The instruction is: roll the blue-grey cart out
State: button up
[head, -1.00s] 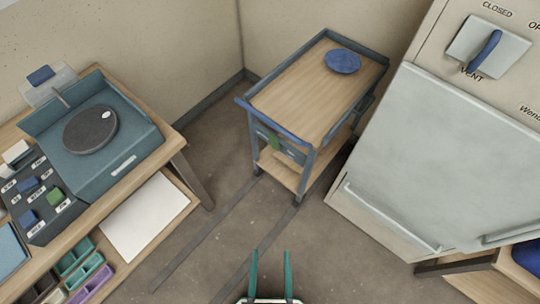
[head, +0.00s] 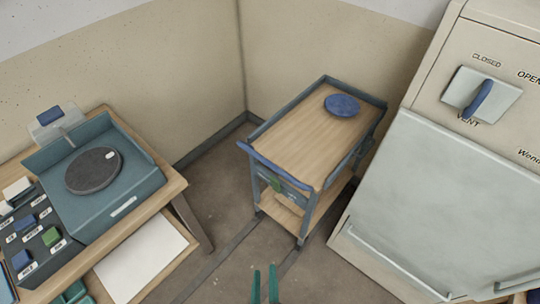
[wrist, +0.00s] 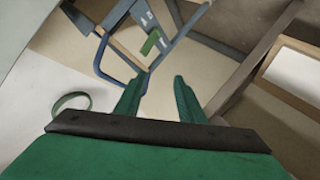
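The blue-grey cart (head: 300,137) stands in the corner of the room, with a wooden top, a lower shelf and castors. A blue handle bar (head: 275,168) runs along its near end; a small green patch (head: 276,186) shows below it. A blue round plate (head: 342,105) lies on its top towards the far end. My gripper (head: 265,284) is at the bottom edge of the head view, in front of the cart and apart from it. In the wrist view its green fingers (wrist: 157,95) are parted with nothing between them, and the cart's frame (wrist: 122,65) shows beyond their tips.
A pale cabinet (head: 440,200) with a vent lever (head: 478,100) stands close on the cart's right. A workbench (head: 160,195) with a turntable (head: 93,170) is on the left. Two dark strips (head: 222,258) run along the floor from the cart towards me, with clear floor around them.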

jog(key=w+f+n+t+h, duration=0.1)
jog(key=w+n+h, duration=0.3)
jog(key=w, duration=1.1)
jog(key=w+r+n+t+h, duration=0.1)
jog(key=w+r, duration=0.5)
jog(key=w, duration=0.6)
jog(key=w+r+n+t+h, duration=0.1)
jog(key=w+r+n+t, duration=0.1)
jog(key=w+r, duration=0.4)
jog(key=w+n, duration=0.1)
jog(key=w, duration=0.4)
jog(key=shift+w+d+t, duration=0.35)
jog(key=shift+t, duration=0.05)
grip_shut()
